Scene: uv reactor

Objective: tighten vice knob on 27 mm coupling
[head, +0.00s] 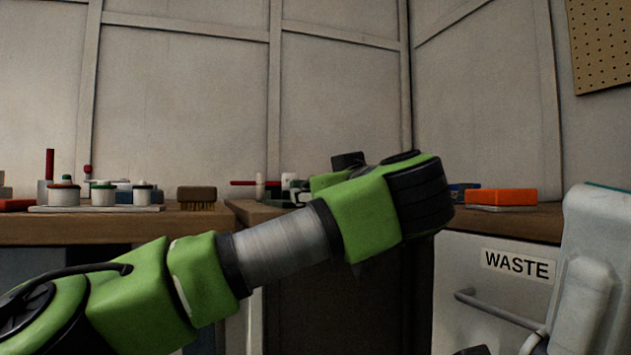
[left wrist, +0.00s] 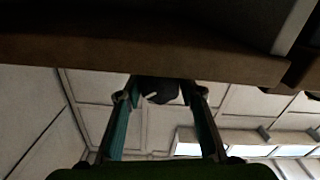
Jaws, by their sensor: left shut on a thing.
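My left arm crosses the head view from the lower left, and its wrist ends in front of the bench corner. Its fingers are hidden there behind the wrist. In the left wrist view my left gripper (left wrist: 160,98) has its two teal-lined fingers on either side of a dark knob (left wrist: 157,88), just below the brown bench edge in the picture. It is shut on this knob, which has a small light mark. I cannot make out the 27 mm coupling or the vice body; the wrist covers part of the bench. My right gripper is not in view.
A tray (head: 95,208) with several lidded jars and a brush (head: 197,197) stand on the left bench. A red-orange box (head: 501,197) lies on the right bench, above a white front marked WASTE (head: 516,264). A pale upright shape (head: 590,240) stands at far right.

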